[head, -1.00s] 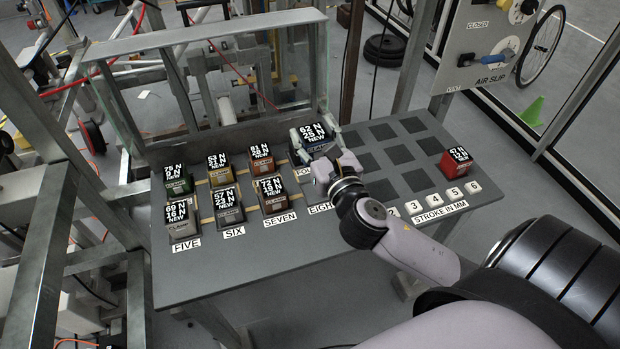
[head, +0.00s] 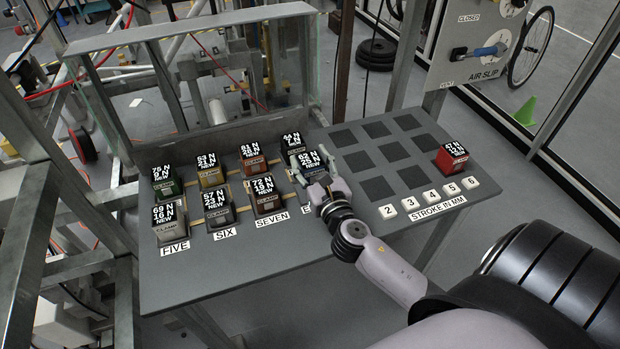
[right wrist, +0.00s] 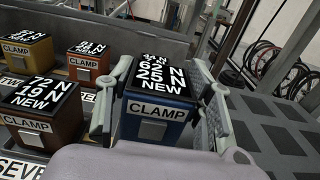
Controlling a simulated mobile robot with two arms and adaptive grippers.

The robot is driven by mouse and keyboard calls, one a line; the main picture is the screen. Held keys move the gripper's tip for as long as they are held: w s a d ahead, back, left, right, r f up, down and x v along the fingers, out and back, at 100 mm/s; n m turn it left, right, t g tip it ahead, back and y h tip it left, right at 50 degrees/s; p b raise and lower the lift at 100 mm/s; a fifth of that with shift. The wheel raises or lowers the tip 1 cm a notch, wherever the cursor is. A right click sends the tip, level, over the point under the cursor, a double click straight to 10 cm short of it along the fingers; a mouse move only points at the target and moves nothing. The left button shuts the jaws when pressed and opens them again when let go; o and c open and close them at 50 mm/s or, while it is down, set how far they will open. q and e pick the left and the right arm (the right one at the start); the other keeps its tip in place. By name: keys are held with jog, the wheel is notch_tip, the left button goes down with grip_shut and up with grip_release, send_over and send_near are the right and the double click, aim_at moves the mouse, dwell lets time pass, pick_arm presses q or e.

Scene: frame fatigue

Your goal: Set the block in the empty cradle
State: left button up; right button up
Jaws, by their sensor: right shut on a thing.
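The dark blue block (head: 310,161), with a white-on-black top reading 62 N, 25 N, NEW, is between the fingers of my right gripper (head: 309,167). In the right wrist view the blue block (right wrist: 157,112) sits upright between both fingers, its CLAMP label facing the camera. My right gripper is shut on it, at the front place of the EIGHT column, right of the block marked 72 N (head: 266,192). The cradle there is hidden by block and gripper, so I cannot tell whether the block touches it. My left gripper is not in view.
Several labelled blocks stand in two rows on the grey table (head: 240,260); a 44 N block (head: 291,138) is directly behind the blue one. Dark square pads (head: 376,188) lie to the right, with a red block (head: 451,157) on one. A clear guard (head: 200,70) stands behind.

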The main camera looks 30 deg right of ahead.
aim_at(310, 174)
notch_tip(310, 174, down, 4)
jog(key=shift+r+b, duration=0.1)
jog(key=shift+b, duration=0.9)
jog(key=shift+f, duration=0.25)
jog(key=o, duration=1.6)
jog(key=b+v, duration=0.2)
jog(key=v, duration=0.9)
jog(key=shift+f+b, duration=0.1)
jog(key=shift+b, duration=0.3)
jog(key=shift+s+a, duration=0.1)
jog(key=shift+s, duration=0.45)
